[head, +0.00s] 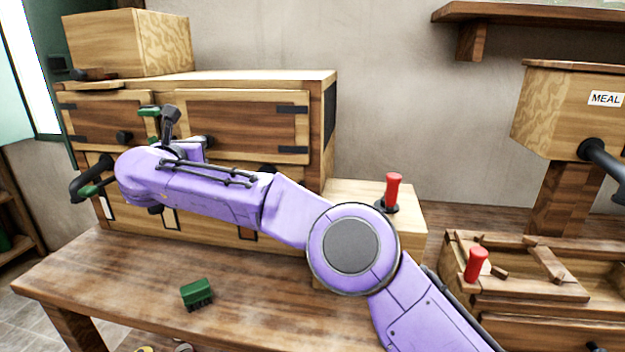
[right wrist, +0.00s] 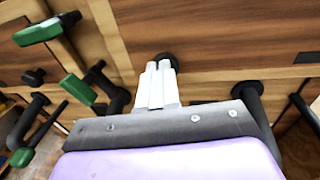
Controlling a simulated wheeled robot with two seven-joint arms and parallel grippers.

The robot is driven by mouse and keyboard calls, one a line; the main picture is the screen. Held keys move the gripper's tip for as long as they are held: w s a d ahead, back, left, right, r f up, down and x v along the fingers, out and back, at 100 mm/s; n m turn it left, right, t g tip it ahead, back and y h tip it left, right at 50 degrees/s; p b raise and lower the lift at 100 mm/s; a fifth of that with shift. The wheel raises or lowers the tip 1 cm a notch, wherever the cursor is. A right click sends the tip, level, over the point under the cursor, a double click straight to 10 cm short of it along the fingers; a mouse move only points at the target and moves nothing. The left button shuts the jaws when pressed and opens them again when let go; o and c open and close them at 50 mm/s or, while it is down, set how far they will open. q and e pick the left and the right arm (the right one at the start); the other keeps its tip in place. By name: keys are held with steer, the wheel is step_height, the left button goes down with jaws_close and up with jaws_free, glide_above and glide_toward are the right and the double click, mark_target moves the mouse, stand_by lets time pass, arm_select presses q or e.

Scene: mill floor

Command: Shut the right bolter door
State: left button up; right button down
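The right bolter door (head: 245,125) is a dark brown panel in a pale wood frame, with black hinges on its right side. It looks nearly in line with the cabinet front; I cannot tell whether a small gap remains. Its panel (right wrist: 220,28) fills the top of the right wrist view. My left gripper is not in view.
The left door (head: 105,120) sits beside it. Green-handled black fittings (head: 90,190) stick out at the left, also near the gripper in the wrist view (right wrist: 75,90). A green brush (head: 197,294) lies on the table (head: 120,275). A red lever (head: 393,190) stands right of the cabinet.

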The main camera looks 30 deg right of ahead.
steer(key=shift+w+d+r, duration=0.1)
steer(key=shift+d+r, duration=0.1)
steer(key=shift+d, duration=0.05)
steer(key=shift+r, duration=0.1)
